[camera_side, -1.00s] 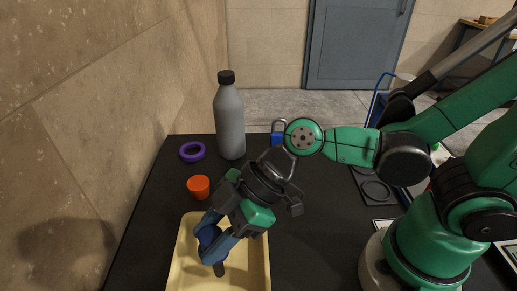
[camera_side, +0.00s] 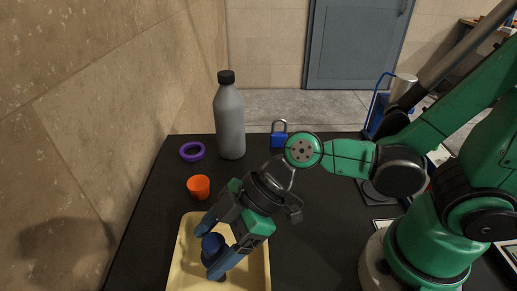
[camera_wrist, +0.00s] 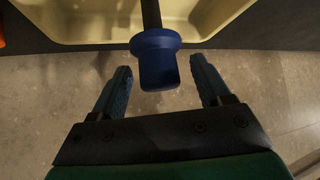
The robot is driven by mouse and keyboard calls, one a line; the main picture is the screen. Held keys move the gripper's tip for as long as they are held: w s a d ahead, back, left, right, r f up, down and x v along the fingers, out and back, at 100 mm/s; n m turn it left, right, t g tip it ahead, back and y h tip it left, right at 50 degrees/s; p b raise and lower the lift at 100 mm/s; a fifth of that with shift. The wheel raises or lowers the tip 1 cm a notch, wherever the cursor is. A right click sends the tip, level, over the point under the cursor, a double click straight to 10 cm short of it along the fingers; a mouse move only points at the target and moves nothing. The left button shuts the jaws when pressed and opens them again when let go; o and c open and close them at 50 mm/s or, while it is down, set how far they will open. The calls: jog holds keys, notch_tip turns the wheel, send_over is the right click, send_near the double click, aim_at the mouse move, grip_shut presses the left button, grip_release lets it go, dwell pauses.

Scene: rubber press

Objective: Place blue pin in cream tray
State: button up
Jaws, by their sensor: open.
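The blue pin (camera_side: 212,245) has a wide blue head and a dark shaft. It is at the cream tray (camera_side: 187,272), with its shaft over or on the tray floor; contact cannot be told. My gripper (camera_side: 214,246) is open above the tray, with one finger on each side of the pin's head. In the wrist view, the pin's head (camera_wrist: 155,62) lies between the spread fingertips (camera_wrist: 160,72), with gaps on both sides. The shaft points toward the cream tray (camera_wrist: 95,28) at the top of that view.
An orange cup (camera_side: 198,187) stands just behind the tray. A purple ring (camera_side: 192,151), a grey bottle (camera_side: 230,122) and a blue padlock (camera_side: 279,138) are farther back on the black table (camera_side: 320,220).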

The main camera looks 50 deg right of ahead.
jog(key=shift+r, duration=0.1)
jog(key=shift+r, duration=0.1)
jog(key=shift+v, duration=3.55)
jog(key=w+d+m+t+h, duration=0.1)
jog(key=w+d+m+h, duration=0.2)
jog(key=d+m, duration=0.3)
jog(key=w+d+m+t+h, duration=0.2)
jog(key=w+d+m+h, duration=0.1)
jog(key=d+m+h, duration=0.2)
jog(key=d+m, duration=0.2)
jog(key=d, duration=0.2)
jog(key=shift+m+t, duration=0.3)
